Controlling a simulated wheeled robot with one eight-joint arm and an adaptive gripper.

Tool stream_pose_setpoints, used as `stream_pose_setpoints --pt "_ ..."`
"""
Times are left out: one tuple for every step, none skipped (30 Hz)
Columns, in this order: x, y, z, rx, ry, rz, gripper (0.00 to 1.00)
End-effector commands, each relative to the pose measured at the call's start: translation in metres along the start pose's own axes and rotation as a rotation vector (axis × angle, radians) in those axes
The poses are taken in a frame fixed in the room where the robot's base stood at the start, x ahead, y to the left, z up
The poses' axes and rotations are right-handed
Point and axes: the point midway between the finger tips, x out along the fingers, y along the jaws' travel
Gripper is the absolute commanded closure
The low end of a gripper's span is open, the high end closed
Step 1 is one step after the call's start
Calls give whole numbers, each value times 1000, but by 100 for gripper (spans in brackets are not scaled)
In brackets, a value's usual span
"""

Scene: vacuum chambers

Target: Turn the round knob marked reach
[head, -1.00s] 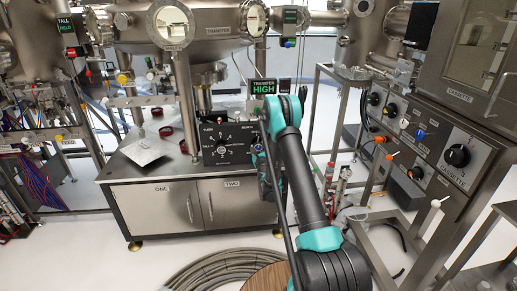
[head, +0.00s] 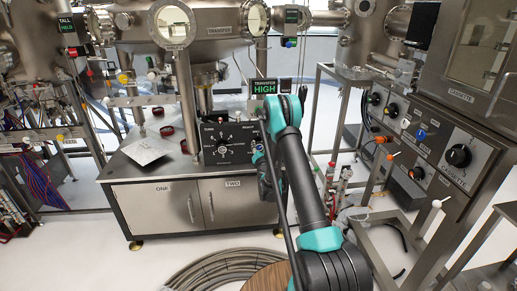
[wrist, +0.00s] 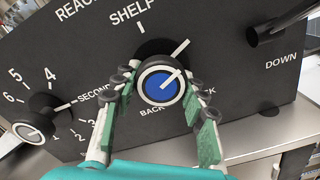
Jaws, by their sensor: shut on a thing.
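In the wrist view a round black knob with a blue cap (wrist: 160,87) sits on a black panel (wrist: 225,60). A white line on its cap points to the upper right. My gripper (wrist: 158,84) is shut on this knob, one finger on each side. The word REACH, partly cut off, stands at the upper left, SHELF above the knob, and BACK below it, partly hidden by the fingers. In the head view the panel (head: 222,158) stands on the steel cabinet; my gripper is at its right side, where my arm hides the held knob.
A second knob (wrist: 32,130), with numbers and SECONDS, is left of my gripper in the wrist view. A dark rod (wrist: 275,25) juts out near DOWN at the right. In the head view a HIGH display (head: 264,87) stands above the panel, and coiled hose (head: 225,270) lies on the floor.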

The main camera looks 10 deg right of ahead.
Motion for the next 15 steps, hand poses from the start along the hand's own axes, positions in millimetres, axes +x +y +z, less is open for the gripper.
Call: stream_pose_setpoints --pt "0 0 0 43 0 0 87" --pt "0 0 0 71 0 0 87" --pt "0 0 0 109 0 0 87" --pt "0 0 0 138 0 0 87" --pt "0 1 0 166 0 0 87" --pt "0 1 0 204 0 0 87" --pt "0 1 0 233 0 0 87" --pt "0 1 0 261 0 0 87" --pt "0 1 0 299 0 0 87" --pt "0 1 0 328 0 0 87" --pt "0 2 0 356 0 0 87" --pt "0 2 0 394 0 0 87" --pt "0 2 0 423 0 0 87" --pt "0 2 0 451 0 0 87" --pt "0 2 1 488 0 0 87"
